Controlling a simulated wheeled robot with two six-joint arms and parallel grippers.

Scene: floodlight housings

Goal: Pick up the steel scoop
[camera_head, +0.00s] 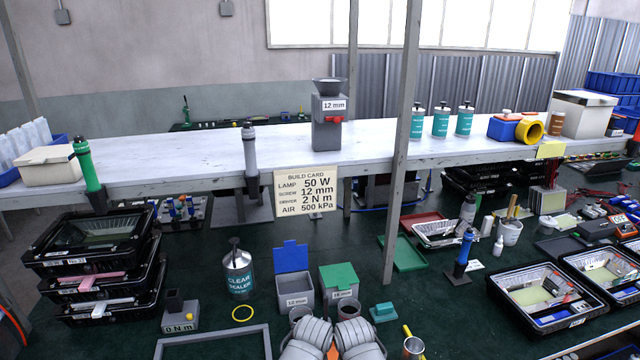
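A small steel cup with a yellow handle (413,347) is at the bottom edge, right of centre. It looks like the steel scoop, and its lower part is cut off by the frame. Grey ribbed parts of my two arms show at the bottom centre, to the left of the scoop and apart from it. The fingers of both my grippers are out of sight. Nothing is seen touching the scoop.
A teal block (384,312) lies just behind the scoop. A green-lidded bin (339,283) and a blue-lidded bin (294,285) stand behind my arms. A grey post (399,170) rises behind the teal block. Black trays (545,296) lie at right. Dark green surface around the scoop is mostly clear.

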